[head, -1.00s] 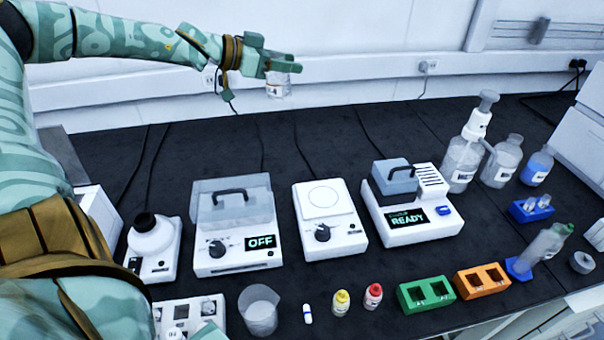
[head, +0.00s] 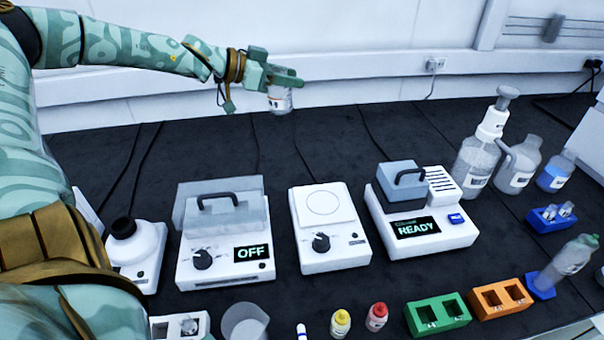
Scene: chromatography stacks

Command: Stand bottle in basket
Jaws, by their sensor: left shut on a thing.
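A small clear bottle (head: 280,102) with a white label hangs upright from my left gripper (head: 284,82). The gripper is shut on its top, which the fingers hide. The bottle is in the air at the back of the bench, against the white wall in the picture, apart from the devices. I cannot make out a basket. A white device reading OFF (head: 226,262) has a see-through cover with a black handle, and its inside is not clear. My right gripper is not in view.
A round-plate device (head: 325,244) and a READY device (head: 423,220) stand mid-bench. Green (head: 440,317) and orange (head: 500,299) racks, yellow-capped (head: 340,323) and red-capped (head: 376,318) bottles line the front. Several large bottles stand at right. The back strip of dark bench is mostly clear.

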